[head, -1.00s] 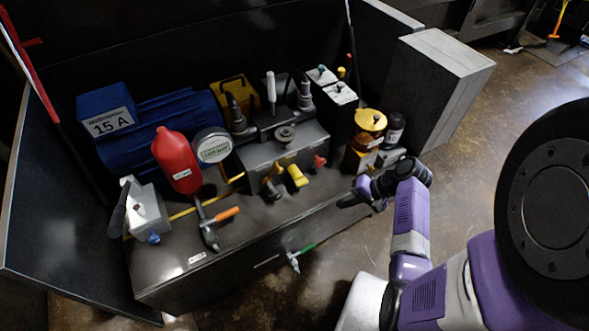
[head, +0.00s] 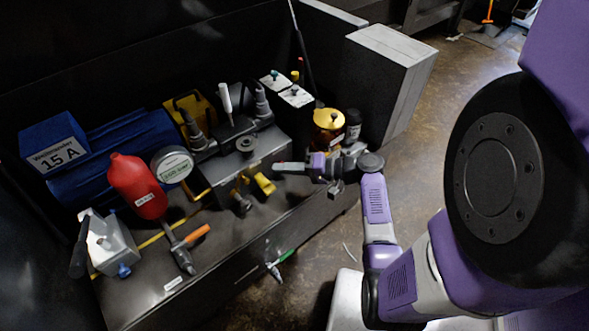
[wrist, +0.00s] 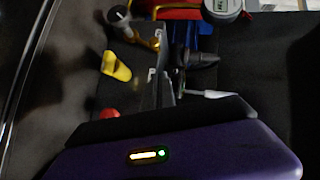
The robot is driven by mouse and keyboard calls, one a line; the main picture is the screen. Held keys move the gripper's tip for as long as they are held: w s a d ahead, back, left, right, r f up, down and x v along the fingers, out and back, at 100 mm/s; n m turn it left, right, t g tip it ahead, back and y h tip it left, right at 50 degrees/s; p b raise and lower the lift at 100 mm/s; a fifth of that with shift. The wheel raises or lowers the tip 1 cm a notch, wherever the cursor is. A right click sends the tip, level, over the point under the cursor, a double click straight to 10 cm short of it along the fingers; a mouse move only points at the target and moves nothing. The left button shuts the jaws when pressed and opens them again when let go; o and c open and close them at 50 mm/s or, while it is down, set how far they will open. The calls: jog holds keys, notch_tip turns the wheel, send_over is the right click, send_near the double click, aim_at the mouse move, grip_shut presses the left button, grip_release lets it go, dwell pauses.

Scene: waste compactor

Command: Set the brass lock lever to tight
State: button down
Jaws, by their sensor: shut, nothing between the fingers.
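I cannot single out the brass lock lever for certain, and its setting cannot be read. A gold canister (head: 328,128) stands at the right end of the dark bench. A yellow handle (head: 264,184) sits on the front of the grey valve block (head: 240,163); it also shows in the wrist view (wrist: 116,68). My gripper (head: 281,167) is shut and empty, pointing left in front of the block's right end, right of the yellow handle. A red knob (wrist: 108,113) shows in the wrist view; in the head view my gripper seems to cover it.
A red bottle (head: 137,186), a round gauge (head: 172,164) and an orange-handled valve (head: 192,240) stand left of the block. A green-handled valve (head: 276,263) is on the bench front. A black bottle (head: 353,125) and a grey cabinet (head: 385,85) stand at right.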

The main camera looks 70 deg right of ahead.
aim_at(248, 179)
jog(key=x, duration=0.3)
jog(key=shift+w+f, duration=0.1)
jog(key=shift+w, duration=0.15)
jog(key=shift+w+a+f, duration=0.2)
jog(key=shift+w+a, duration=0.15)
jog(key=shift+a, duration=0.1)
jog(key=shift+w+a+f, duration=0.2)
jog(key=shift+w+a, duration=0.2)
jog(key=shift+a, duration=0.05)
jog(key=shift+w+a+f, duration=0.2)
jog(key=shift+w+a, duration=0.3)
jog(key=shift+a, duration=0.1)
jog(key=shift+a, duration=0.1)
jog(key=shift+w+a+n+g+p, duration=0.3)
jog(key=shift+w+a+p, duration=0.05)
jog(key=shift+w+a, duration=0.15)
jog(key=shift+s+r, duration=0.1)
jog(key=shift+s, duration=0.05)
